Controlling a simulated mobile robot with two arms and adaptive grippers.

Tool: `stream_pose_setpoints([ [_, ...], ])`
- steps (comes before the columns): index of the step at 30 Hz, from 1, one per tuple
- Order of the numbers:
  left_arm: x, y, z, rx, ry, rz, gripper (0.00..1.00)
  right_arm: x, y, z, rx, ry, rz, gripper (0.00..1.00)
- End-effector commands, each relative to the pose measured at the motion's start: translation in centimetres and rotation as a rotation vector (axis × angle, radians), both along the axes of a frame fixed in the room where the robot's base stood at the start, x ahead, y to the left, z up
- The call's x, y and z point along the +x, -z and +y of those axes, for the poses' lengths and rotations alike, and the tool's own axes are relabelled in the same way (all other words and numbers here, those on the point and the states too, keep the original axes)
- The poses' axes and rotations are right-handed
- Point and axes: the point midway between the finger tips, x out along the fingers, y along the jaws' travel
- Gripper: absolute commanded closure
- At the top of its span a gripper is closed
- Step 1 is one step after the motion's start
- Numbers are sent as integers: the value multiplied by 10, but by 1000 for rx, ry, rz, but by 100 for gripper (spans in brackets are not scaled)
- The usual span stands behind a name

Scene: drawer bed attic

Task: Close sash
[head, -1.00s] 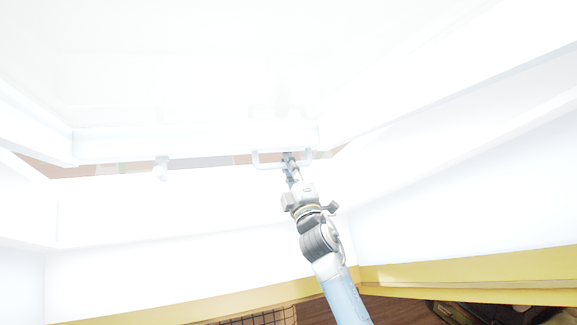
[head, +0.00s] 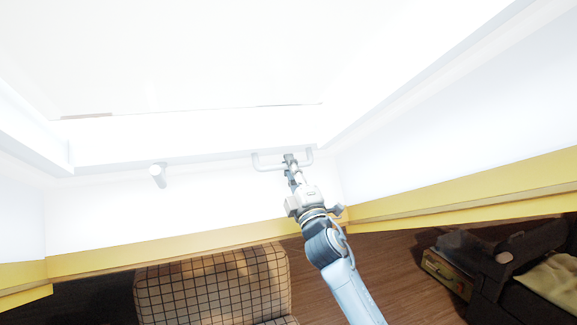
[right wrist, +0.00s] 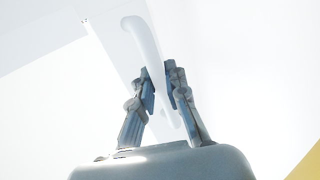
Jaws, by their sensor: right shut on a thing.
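The white window sash (head: 200,137) spans the upper part of the head view, its lower rail resting against or very near the white frame. A pale bar handle (head: 262,167) is fixed at the right of the rail, and a small round white knob (head: 157,171) sits further left. My right gripper (head: 290,160) is shut on the handle. In the right wrist view its two fingers (right wrist: 160,82) stand on either side of the pale handle (right wrist: 143,40). Overexposure hides whether a thin gap is left at the rail. My left gripper is not in view.
Yellow trim (head: 460,190) runs below the white frame.

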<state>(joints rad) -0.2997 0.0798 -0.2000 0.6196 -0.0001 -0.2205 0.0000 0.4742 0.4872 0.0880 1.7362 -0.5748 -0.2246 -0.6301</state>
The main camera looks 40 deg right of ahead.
Motion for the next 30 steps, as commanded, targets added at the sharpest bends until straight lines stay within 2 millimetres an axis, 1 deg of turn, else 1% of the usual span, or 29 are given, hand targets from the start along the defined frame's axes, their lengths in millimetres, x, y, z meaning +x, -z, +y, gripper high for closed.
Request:
stream_pose_setpoints([
  [1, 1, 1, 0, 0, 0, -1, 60, 3, 12, 2, 6, -4, 19, 100],
  [4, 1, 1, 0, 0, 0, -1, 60, 3, 12, 2, 6, -4, 20, 100],
  [5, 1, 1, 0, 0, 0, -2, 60, 3, 13, 2, 6, -4, 20, 80],
  [6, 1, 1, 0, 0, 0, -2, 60, 3, 13, 2, 6, -4, 21, 77],
  [17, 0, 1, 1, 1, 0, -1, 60, 2, 9, 1, 4, -1, 16, 77],
  [20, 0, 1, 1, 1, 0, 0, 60, -3, 12, 2, 4, -1, 15, 77],
  [23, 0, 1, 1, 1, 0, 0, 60, -14, 19, 5, 3, -3, 16, 77],
  [30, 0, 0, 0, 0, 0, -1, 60, -58, 45, 15, 5, -3, 17, 77],
])
